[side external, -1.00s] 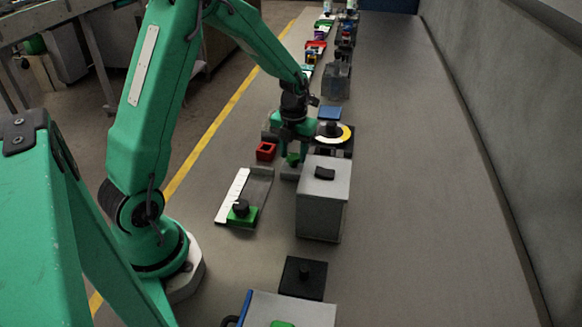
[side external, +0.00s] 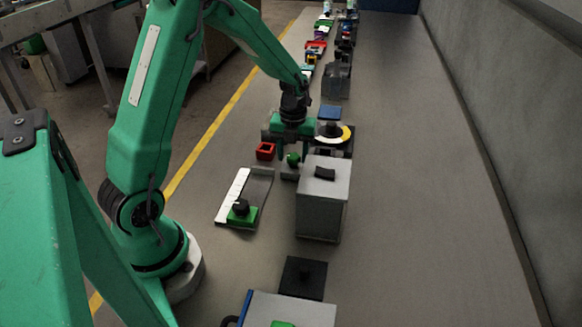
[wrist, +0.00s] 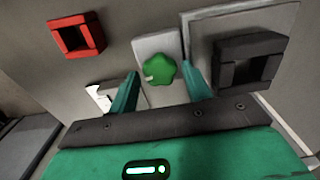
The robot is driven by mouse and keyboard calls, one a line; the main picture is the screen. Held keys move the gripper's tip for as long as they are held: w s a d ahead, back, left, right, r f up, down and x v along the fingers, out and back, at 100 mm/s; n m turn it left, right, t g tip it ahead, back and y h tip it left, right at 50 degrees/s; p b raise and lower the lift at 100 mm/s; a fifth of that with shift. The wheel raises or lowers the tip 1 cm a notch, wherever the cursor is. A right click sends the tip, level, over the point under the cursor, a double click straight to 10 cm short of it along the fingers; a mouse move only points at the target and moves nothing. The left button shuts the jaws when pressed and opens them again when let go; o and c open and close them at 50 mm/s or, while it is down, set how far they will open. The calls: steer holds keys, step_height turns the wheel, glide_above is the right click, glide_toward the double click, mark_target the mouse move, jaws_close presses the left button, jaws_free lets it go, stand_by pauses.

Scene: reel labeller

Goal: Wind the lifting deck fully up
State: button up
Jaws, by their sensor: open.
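A green knob (side external: 293,159) sits on a small grey block (side external: 289,173) left of the tall grey box. In the wrist view the lobed knob (wrist: 160,70) has a pale mark and sits on a light grey plate (wrist: 148,44). My gripper (side external: 292,152) is open above the knob. In the wrist view its two fingertips (wrist: 160,72) appear on either side of the knob, without visible contact. I cannot tell which part is the lifting deck or how high it stands.
A red square ring (side external: 265,151) lies left of the knob. The grey box (side external: 322,200) stands close on the right, with a yellow-and-white disc (side external: 343,133) behind it. A white strip (side external: 232,196) and green block (side external: 243,217) lie nearer. The bench's right side is clear.

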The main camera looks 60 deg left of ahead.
mark_target(294, 156)
steer(key=n, duration=0.4)
steer(key=shift+w+a+r, duration=0.15)
steer(key=shift+w+r, duration=0.1)
steer(key=shift+w, duration=0.1)
steer(key=n, duration=0.4)
steer(key=shift+n, duration=0.4)
steer(key=n, duration=0.4)
steer(key=shift+s+f, duration=0.1)
steer(key=shift+s, duration=0.05)
steer(key=n, duration=0.9)
steer(key=shift+n, duration=0.4)
steer(key=n, duration=1.3)
steer(key=shift+w, duration=0.2)
step_height(294, 156, up, 8)
steer(key=shift+s+r, duration=0.1)
steer(key=shift+s, duration=0.05)
steer(key=s+d+r+m+t, duration=0.3)
steer(key=s+d+r, duration=0.3)
steer(key=s, duration=0.3)
steer(key=s+d+r+m+t, duration=0.2)
steer(key=s+d+r+m, duration=0.3)
steer(key=s, duration=0.4)
steer(key=shift+s+d+r+m+t, duration=0.25)
steer(key=shift+d+r+m+t, duration=0.15)
steer(key=shift+d+r, duration=0.25)
stand_by(0.8)
